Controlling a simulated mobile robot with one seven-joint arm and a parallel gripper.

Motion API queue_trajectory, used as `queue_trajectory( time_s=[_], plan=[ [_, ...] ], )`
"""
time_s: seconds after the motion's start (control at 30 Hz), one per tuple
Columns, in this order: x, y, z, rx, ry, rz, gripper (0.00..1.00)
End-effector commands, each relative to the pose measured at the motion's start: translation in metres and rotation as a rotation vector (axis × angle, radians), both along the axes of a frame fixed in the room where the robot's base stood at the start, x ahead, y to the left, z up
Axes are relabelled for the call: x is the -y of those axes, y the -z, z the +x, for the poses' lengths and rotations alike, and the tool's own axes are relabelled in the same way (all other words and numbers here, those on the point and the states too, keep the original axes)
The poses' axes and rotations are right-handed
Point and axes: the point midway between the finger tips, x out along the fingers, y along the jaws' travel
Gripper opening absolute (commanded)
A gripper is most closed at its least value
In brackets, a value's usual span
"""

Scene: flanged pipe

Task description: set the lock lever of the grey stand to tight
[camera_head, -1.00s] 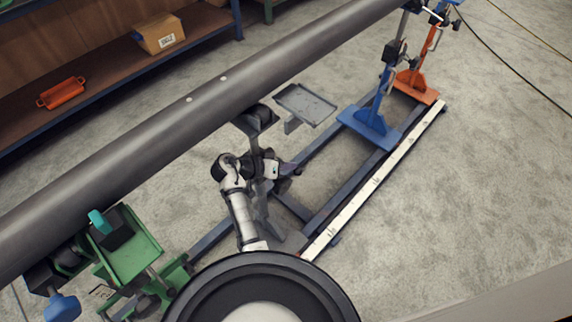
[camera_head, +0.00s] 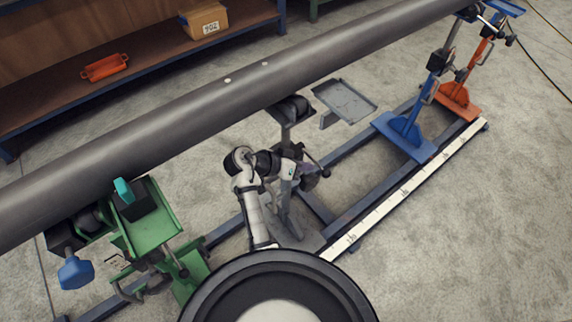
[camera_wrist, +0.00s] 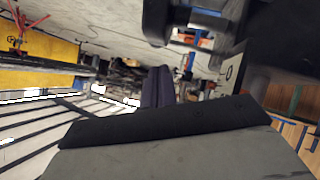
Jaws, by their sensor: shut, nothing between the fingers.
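The grey stand (camera_head: 285,208) is under the pipe near the middle of the head view, with a roller head at its top. My arm reaches up in front of it and hides much of its post. My gripper (camera_head: 310,178) is beside the post, small and dark in the head view; it is shut and empty. A thin dark bar (camera_head: 317,158) shows just by the gripper; I cannot tell for sure whether it is the lock lever. In the wrist view, the dark shut fingers (camera_wrist: 158,88) point up the picture, and a pale plate with dark marks (camera_wrist: 231,74) is right of them.
The long grey pipe (camera_head: 190,105) runs above the stands. A grey tray (camera_head: 345,99) sticks out right of the grey stand. A green stand (camera_head: 150,222) is at left; blue (camera_head: 408,130) and orange (camera_head: 462,98) stands are at right. A rail with a white scale (camera_head: 400,193) runs along the floor.

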Motion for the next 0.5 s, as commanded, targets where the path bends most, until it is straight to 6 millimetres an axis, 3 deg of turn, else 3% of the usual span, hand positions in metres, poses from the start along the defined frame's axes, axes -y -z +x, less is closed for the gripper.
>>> queue_trajectory(
  time_s=[0.2, 0.5],
  plan=[
    [-0.041, -0.025, -0.011, 0.003, -0.003, 0.000, 0.00],
    [-0.066, -0.043, -0.020, 0.001, 0.000, -0.001, 0.00]
  ],
)
